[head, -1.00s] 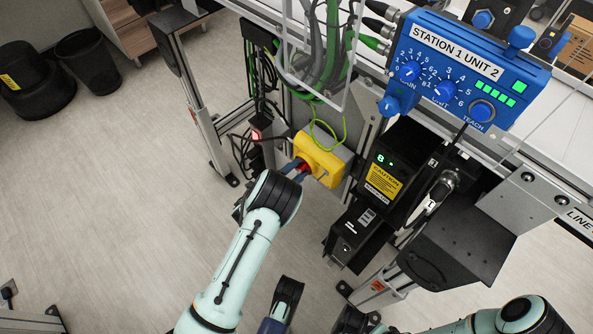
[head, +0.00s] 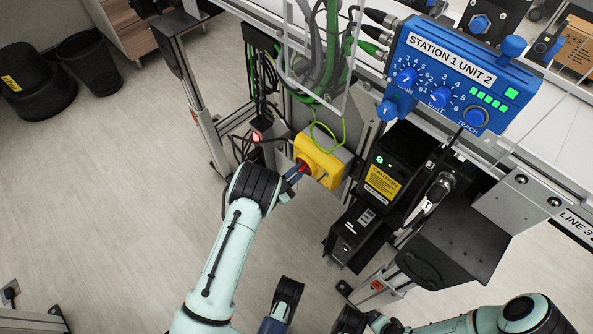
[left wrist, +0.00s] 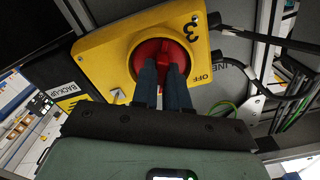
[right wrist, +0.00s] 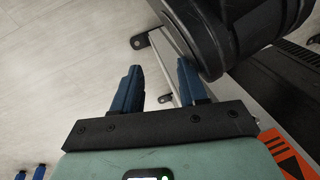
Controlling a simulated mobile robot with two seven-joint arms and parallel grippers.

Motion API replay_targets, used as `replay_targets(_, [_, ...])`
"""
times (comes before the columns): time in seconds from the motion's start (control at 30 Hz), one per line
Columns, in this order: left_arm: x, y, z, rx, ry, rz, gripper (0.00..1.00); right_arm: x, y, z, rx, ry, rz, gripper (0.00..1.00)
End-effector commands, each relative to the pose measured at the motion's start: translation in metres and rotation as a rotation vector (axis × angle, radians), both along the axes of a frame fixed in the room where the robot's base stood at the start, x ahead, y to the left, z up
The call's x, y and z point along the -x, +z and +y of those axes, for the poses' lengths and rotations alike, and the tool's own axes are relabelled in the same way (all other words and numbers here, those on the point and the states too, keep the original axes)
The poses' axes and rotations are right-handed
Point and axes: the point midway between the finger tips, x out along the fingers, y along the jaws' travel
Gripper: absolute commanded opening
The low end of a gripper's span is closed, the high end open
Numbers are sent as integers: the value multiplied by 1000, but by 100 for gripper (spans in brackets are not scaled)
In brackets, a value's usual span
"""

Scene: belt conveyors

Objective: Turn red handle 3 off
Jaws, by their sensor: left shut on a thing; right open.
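The red handle (left wrist: 158,58) is a round knob on a yellow box marked 3 (left wrist: 104,62). An OFF label (left wrist: 203,78) is printed right of the knob in the left wrist view. In the head view the yellow box (head: 322,165) hangs under the station frame, with the red handle (head: 302,165) on its left face. My left gripper (left wrist: 164,66) is shut on the red handle, its blue fingers covering the lower part of the knob. My right gripper (right wrist: 158,75) is open and empty, over the floor.
A black unit with a caution label (head: 382,180) and a lever (head: 432,198) stand right of the yellow box. The blue STATION 1 UNIT 2 panel (head: 455,80) is above. Green and grey cables (head: 318,65) hang over the box.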

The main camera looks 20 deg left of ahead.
Motion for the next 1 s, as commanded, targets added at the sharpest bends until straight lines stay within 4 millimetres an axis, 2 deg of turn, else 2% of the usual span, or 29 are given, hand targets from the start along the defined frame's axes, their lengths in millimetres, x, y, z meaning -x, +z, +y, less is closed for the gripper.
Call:
replay_targets(0.13, [0,2,2,134,4,44,0,-8,8,1,2,1,-27,43])
replay_targets(0.4, [0,0,2,377,4,129,0,-14,12,1,4,2,-46,43])
replay_targets(1.0, [1,-1,1,907,2,315,0,-7,6,1,2,1,-23,43])
